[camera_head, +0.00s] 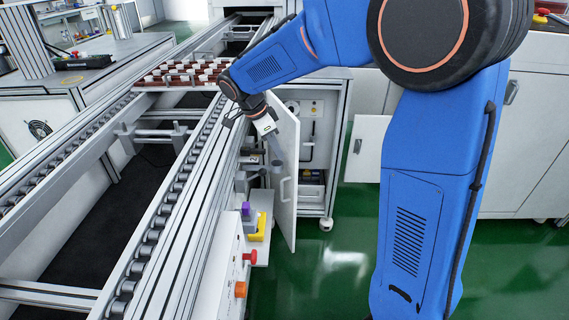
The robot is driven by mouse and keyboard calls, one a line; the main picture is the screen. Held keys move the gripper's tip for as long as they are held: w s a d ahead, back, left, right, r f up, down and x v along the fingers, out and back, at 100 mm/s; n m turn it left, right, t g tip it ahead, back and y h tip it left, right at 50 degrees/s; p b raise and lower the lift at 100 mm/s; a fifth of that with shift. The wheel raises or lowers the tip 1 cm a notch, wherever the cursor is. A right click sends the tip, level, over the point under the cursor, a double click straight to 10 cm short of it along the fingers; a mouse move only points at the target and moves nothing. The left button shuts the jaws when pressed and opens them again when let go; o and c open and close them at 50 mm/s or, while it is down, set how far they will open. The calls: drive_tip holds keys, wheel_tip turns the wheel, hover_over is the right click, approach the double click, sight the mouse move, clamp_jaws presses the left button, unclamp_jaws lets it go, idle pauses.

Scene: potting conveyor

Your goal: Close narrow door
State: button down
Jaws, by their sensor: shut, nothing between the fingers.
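The narrow door (288,215) is a tall white panel with a pale bar handle. It stands open, swung out from the cabinet (338,130) toward the conveyor side. The cabinet's inside shows to the right of the door, with small fittings and a dark box low down. My gripper (277,160) is shut and empty, pointing down at the door's left side, above the handle. I cannot tell whether the fingertips touch the door.
The roller conveyor (150,235) runs along the left, with a tray of pots (180,75) at its far part. Another white panel with a handle (368,150) is at right. Green floor (320,285) is clear.

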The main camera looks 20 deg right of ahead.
sight(294, 175)
drive_tip(key=x, duration=0.9)
drive_tip(key=shift+d+f, duration=0.1)
drive_tip(key=shift+f, duration=0.25)
drive_tip(key=shift+d, duration=0.1)
drive_tip(key=shift+d, duration=0.55)
drive_tip(key=shift+w+d+n+t+y, duration=0.35)
drive_tip(key=shift+w+d+n, duration=0.9)
drive_tip(key=shift+w+d, duration=1.9)
drive_tip(key=shift+w+d+n+t+y, duration=0.1)
drive_tip(key=shift+w+d+n+t, duration=0.9)
drive_tip(key=shift+d, duration=3.55)
drive_tip(key=shift+w+d+n+g+y, duration=0.15)
drive_tip(key=shift+w+d+n, duration=1.4)
drive_tip(key=shift+w+d, duration=1.95)
drive_tip(key=shift+s+d+r, duration=0.1)
drive_tip(key=shift+s+d, duration=0.2)
drive_tip(key=shift+s, duration=0.05)
